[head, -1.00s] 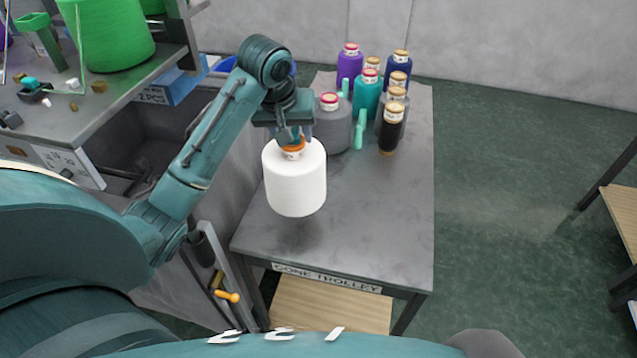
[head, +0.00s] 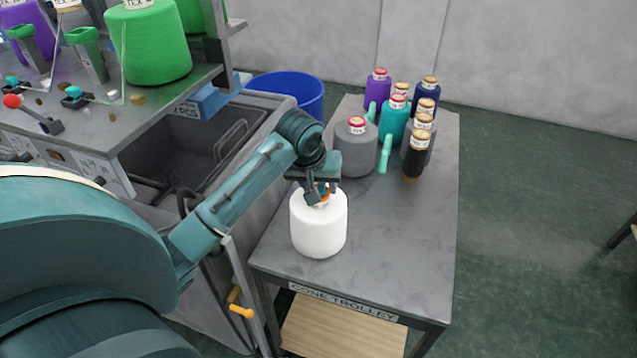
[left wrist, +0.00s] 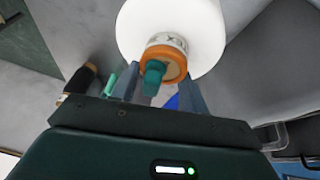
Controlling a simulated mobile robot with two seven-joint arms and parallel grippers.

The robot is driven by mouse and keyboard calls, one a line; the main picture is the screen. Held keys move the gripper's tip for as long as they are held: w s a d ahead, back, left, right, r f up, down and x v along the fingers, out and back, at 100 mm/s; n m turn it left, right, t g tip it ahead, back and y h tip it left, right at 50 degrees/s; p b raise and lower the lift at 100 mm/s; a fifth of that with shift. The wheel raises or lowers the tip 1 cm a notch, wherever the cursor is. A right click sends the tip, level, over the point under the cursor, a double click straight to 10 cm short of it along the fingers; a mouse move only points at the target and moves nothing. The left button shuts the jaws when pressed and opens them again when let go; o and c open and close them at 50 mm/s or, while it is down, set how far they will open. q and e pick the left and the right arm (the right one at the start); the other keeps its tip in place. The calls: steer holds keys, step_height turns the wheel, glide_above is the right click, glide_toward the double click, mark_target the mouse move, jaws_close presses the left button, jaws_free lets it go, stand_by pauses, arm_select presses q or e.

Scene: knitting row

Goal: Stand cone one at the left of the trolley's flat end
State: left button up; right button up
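The white cone (head: 319,228), with an orange collar at its top, is upright at the front left of the cone trolley (head: 400,255). It looks to be at the trolley top; whether its base touches is not clear. My left gripper (head: 321,195) is above it, fingers down, closed on the collar. In the left wrist view the fingers (left wrist: 158,90) lie on both sides of the collar of the white cone (left wrist: 172,35), with a teal tip between them. My right gripper is not in view.
A grey cone (head: 356,152), a purple one (head: 377,92), a teal one (head: 393,122) and a black one (head: 417,158) stand among others at the trolley's back. The trolley's middle and right front are clear. A machine table (head: 120,110) stands left; a blue bin (head: 290,92) is behind.

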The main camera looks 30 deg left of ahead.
arm_select(q)
steer(key=o, duration=0.4)
steer(key=v, duration=1.2)
steer(key=shift+r, duration=0.1)
steer(key=shift+d, duration=0.1)
